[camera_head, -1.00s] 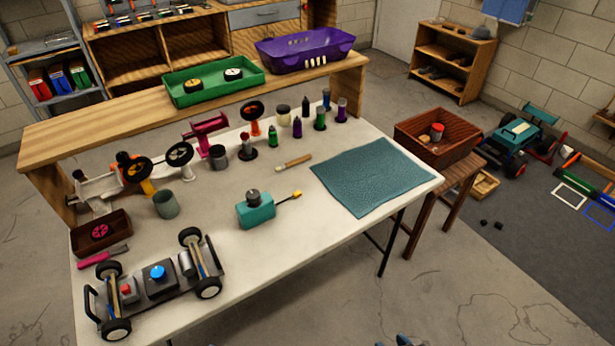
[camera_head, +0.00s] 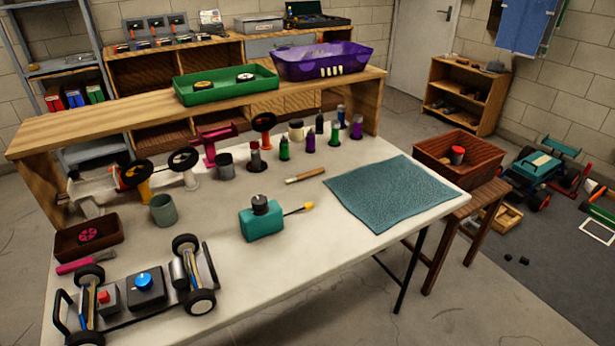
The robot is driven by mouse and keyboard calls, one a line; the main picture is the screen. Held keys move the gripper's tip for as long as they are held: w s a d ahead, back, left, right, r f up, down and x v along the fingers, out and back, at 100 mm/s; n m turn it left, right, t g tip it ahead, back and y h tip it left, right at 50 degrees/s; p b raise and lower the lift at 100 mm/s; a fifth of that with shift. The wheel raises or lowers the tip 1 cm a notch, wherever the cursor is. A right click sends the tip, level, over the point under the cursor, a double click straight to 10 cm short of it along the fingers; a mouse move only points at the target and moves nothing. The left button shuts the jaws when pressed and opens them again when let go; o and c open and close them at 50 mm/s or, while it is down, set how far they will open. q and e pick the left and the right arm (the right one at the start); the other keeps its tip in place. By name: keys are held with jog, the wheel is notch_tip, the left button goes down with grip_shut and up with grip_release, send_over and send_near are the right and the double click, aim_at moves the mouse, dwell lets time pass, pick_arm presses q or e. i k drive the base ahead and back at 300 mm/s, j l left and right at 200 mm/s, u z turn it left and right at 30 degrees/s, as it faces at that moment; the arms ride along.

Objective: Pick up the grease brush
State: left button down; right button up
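A small brush with a wooden handle and a pale end (camera_head: 305,175), which I take for the grease brush, lies flat on the white worktable (camera_head: 330,262). It lies just left of the teal textured mat (camera_head: 392,190), behind the teal container with a dark cap (camera_head: 261,222) and its yellow-tipped rod. Nothing covers the brush. Neither of my grippers shows in the head view.
Small bottles (camera_head: 311,142) and wheel stands stand behind the brush. A car chassis (camera_head: 143,290) and a grey-green cup (camera_head: 163,210) are on the left. A reddish-brown crate (camera_head: 458,160) sits on a stool at right. The mat is bare.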

aim_at(301, 177)
jog(key=l+u, duration=0.2)
jog(key=u, duration=0.3)
jog(key=i+l+u, duration=0.1)
jog(key=l+u, duration=0.15)
jog(key=u, duration=0.25)
jog(key=l+u, duration=0.25)
jog(key=u, duration=0.2)
jog(key=l+u, duration=0.2)
jog(key=l, duration=0.15)
jog(key=k+l+u, duration=0.15)
jog(key=l, duration=0.15)
jog(key=k+l+u, duration=0.2)
jog(key=l, duration=0.15)
jog(key=i, duration=0.05)
